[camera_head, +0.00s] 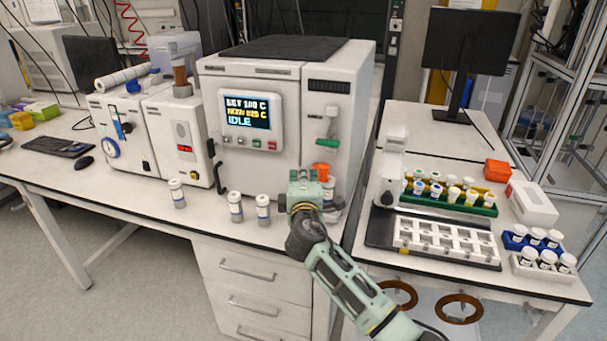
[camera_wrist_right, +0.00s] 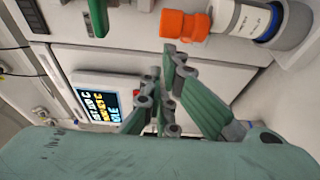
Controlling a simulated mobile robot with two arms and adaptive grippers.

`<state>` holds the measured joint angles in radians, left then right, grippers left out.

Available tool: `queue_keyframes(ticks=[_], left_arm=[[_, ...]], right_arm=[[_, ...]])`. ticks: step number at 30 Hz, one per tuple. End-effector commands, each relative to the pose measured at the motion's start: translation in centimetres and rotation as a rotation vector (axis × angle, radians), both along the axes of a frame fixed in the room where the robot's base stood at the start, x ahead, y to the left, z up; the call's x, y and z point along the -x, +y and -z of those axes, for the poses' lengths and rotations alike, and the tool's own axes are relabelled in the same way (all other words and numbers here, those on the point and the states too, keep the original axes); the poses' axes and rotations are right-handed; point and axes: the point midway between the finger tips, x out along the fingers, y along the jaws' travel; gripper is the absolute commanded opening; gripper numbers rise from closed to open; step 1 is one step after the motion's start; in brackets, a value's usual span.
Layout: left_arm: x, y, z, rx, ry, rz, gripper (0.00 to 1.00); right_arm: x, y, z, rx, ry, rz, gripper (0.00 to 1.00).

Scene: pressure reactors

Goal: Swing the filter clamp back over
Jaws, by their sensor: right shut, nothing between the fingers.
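An orange piece (camera_head: 322,168), which looks like the filter clamp, is at the lower right front of the white reactor box (camera_head: 250,165). In the right wrist view the orange piece (camera_wrist_right: 185,25) lies beside a white cylinder with a dark blue ring (camera_wrist_right: 247,20). I cannot tell exactly how far it is swung over. My right gripper (camera_head: 304,178) is in front of it and partly hides the cylinder. In the wrist view its fingers (camera_wrist_right: 163,80) are shut and empty, with the tips just short of the orange piece. My left gripper is not in view.
A green handle (camera_head: 327,143) sits on the reactor's right front, above the orange piece. White-capped vials (camera_head: 236,207) stand along the bench's front edge. On the right table are a white rack (camera_head: 445,240), a green vial tray (camera_head: 480,211) and an orange box (camera_head: 497,170).

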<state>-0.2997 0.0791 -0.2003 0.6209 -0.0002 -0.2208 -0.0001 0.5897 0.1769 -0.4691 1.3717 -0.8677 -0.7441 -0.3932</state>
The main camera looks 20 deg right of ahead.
Motion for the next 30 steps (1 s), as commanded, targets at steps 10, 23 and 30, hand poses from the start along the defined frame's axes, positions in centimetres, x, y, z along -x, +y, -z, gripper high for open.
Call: queue_keyframes(ticks=[10,23,30], left_arm=[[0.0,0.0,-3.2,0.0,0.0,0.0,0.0],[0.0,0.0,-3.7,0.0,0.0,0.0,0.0],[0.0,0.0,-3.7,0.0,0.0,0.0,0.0]], right_arm=[[1.1,-2.1,-0.4,0.008,0.003,-0.195,0.0],[2.0,-3.7,0.0,0.0,0.0,-0.281,0.0],[1.9,-3.7,0.0,0.0,0.0,-0.28,0.0]])
